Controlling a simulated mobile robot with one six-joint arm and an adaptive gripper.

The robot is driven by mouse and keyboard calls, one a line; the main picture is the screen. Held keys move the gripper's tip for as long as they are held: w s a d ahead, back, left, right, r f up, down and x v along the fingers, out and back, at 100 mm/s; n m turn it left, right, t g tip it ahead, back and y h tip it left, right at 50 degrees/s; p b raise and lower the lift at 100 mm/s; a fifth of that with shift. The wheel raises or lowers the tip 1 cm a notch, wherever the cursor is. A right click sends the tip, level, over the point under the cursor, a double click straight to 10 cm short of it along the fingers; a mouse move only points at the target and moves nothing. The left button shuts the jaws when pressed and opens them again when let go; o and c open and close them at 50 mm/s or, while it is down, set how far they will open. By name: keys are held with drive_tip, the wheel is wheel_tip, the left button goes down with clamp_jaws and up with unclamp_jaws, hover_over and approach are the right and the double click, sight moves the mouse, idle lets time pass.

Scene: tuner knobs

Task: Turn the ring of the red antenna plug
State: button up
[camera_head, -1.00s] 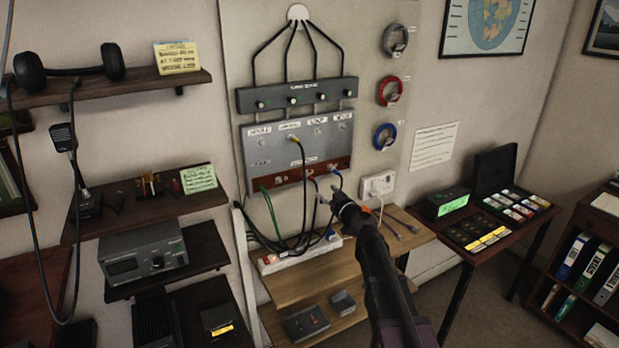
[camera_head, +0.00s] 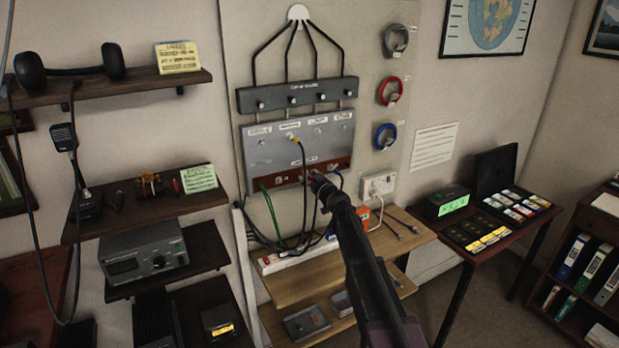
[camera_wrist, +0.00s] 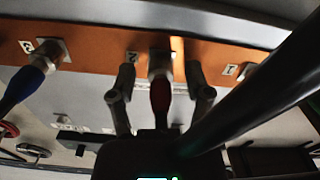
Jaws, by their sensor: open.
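The red antenna plug (camera_wrist: 160,97) shows in the wrist view, seated under the panel's orange-brown strip (camera_wrist: 95,57). Its metal ring (camera_wrist: 161,66) is at the socket marked 2. My gripper (camera_wrist: 161,78) is open, with one finger on each side of the plug and ring. A gap shows between each finger and the plug. In the head view my gripper (camera_head: 316,180) is at the panel's lower edge and hides most of the red plug.
A blue plug (camera_wrist: 22,85) sits to the left in the wrist view. In the head view a green cable (camera_head: 270,205) and a yellow plug (camera_head: 294,139) are close by. A power strip (camera_head: 285,259) lies on the wooden bench (camera_head: 405,247) below.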

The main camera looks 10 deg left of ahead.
drive_tip(key=shift+c, duration=0.2)
clamp_jaws()
